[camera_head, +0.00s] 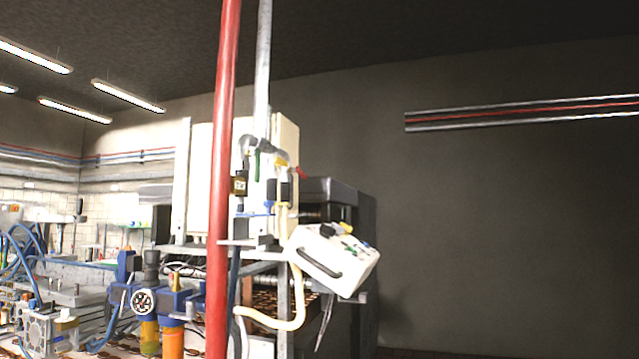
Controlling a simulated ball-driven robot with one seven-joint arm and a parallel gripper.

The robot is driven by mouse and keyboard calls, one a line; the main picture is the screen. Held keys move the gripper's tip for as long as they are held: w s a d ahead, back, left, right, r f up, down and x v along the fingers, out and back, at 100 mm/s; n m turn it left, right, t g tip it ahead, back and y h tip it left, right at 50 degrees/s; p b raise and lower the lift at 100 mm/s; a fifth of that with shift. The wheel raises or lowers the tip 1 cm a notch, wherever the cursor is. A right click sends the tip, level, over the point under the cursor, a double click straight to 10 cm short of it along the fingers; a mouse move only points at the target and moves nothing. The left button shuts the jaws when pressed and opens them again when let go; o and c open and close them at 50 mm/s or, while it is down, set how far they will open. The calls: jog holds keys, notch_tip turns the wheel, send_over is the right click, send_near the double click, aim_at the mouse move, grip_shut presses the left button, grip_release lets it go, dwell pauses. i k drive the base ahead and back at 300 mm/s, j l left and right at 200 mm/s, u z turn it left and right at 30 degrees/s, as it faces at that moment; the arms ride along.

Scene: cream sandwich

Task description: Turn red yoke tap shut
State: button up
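A small red piece (301,172) shows at the right edge of the cream panel, behind the pipe fittings. It may be the red yoke tap, but it is too small and partly hidden to tell its form or whether it is open or shut. Near it, a grey pipe fitting (262,144) carries a green handle (257,166) and a yellow handle (281,163). A blue handle (258,213) sits lower down. My gripper is not in view.
A red vertical pipe (224,150) stands in front of the cream panel (200,170). A tilted white control box (335,262) juts out at the right. Blue filter units with a gauge (144,300) stand lower left.

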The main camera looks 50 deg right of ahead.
aim_at(297, 169)
jog(key=i+l, duration=0.1)
jog(key=l, duration=0.35)
jog(key=i+l, duration=0.15)
jog(key=l, duration=0.25)
jog(key=i+l, duration=0.1)
jog(key=l, duration=0.35)
jog(key=i+l+z, duration=0.1)
jog(key=l, duration=0.35)
jog(key=i+l, duration=0.15)
jog(key=l, duration=0.25)
jog(key=i+l, duration=0.15)
jog(key=l, duration=0.25)
